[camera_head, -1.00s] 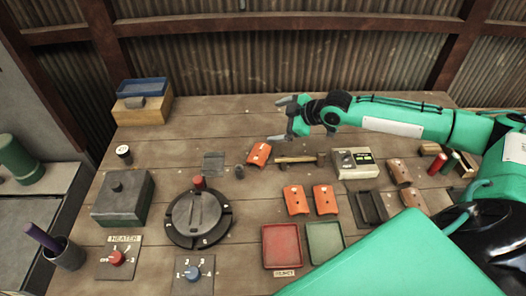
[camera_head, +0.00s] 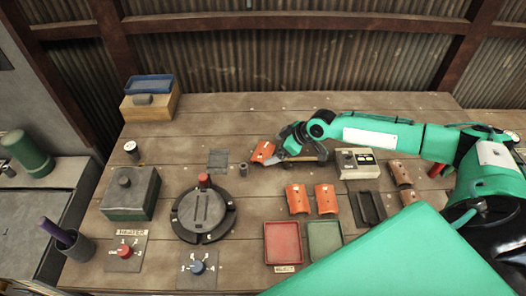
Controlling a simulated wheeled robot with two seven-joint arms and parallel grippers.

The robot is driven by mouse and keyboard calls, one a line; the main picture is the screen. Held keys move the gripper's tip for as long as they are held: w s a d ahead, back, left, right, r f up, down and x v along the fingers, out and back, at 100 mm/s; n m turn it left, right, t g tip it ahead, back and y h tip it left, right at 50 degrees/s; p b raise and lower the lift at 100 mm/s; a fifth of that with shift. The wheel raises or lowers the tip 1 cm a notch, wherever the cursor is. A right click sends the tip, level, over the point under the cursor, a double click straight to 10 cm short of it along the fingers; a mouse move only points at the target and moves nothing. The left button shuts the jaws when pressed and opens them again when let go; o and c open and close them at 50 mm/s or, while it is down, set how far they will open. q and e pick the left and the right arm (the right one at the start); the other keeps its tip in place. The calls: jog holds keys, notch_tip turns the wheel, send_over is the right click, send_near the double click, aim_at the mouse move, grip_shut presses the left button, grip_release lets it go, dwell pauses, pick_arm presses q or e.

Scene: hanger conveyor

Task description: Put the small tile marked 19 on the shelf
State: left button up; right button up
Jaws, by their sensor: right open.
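Several curved orange tiles lie on the wooden workbench. One orange tile (camera_head: 262,151) lies tilted at the back middle, right at my right gripper's fingertips. Two more, a left one (camera_head: 298,199) and a right one (camera_head: 326,198), lie side by side nearer the front. Browner tiles, such as this one (camera_head: 405,172), lie at the right. The marks are too small to read, so I cannot tell which is 19. My right gripper (camera_head: 278,148) is open, its fingers at the back tile's right edge; I cannot tell whether they touch. I cannot make out a shelf for certain. My left gripper is out of view.
A wooden box with a blue tray (camera_head: 149,84) stands at the back left. A dark turntable (camera_head: 203,211) and a grey-green box (camera_head: 131,194) are on the left. Red (camera_head: 283,243) and green (camera_head: 325,241) trays are in front. A control box (camera_head: 358,163) sits under my right forearm.

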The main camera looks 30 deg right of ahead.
aim_at(264, 151)
jog(key=shift+w+a+f+p, duration=0.2)
jog(key=shift+w+a+p, duration=0.15)
jog(key=shift+p, duration=0.1)
jog(key=p+x, duration=0.2)
jog(key=x, duration=0.2)
jog(key=shift+w, duration=0.2)
jog(key=shift+f, duration=0.15)
jog(key=shift+c, duration=0.4)
jog(key=c, duration=0.8)
jog(key=shift+w, duration=0.1)
jog(key=shift+c, duration=0.2)
